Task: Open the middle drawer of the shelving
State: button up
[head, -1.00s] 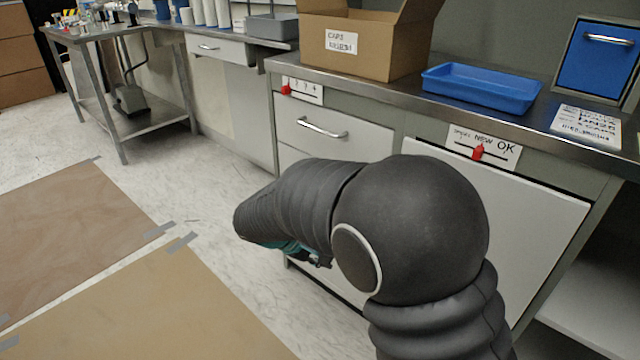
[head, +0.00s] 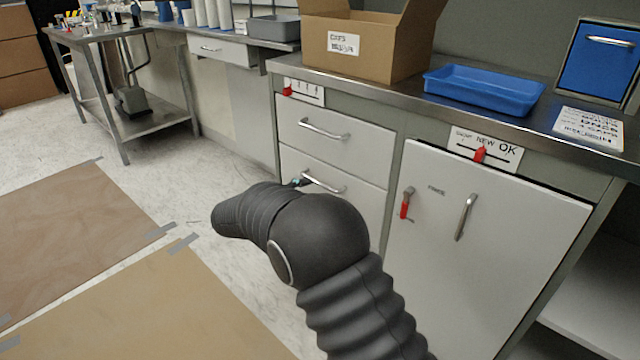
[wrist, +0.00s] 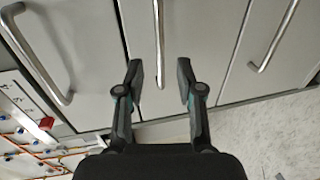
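The shelving is a grey drawer unit under a steel worktop. Its middle drawer (head: 345,205) has a curved metal handle (head: 322,183), just above my arm in the head view. In the wrist view, turned sideways, the middle drawer (wrist: 195,35) and its handle (wrist: 158,35) are at centre. My gripper (wrist: 160,75) is open, one finger on each side of the handle's near end in that picture; no contact shows. In the head view only a teal bit of it shows beside the handle; my arm hides the rest. The middle drawer looks shut.
The top drawer (head: 335,138) above and a bottom drawer (wrist: 262,75) look shut. Right is a white door (head: 510,230) with a red-tagged lever (head: 405,203). A cardboard box (head: 375,55) and blue tray (head: 485,90) stand on the worktop. Floor lies open to the left.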

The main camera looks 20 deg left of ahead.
aim_at(319, 184)
jog(key=x, duration=0.7)
jog(key=shift+w+d, duration=0.1)
jog(key=shift+w, duration=0.1)
grip_shut()
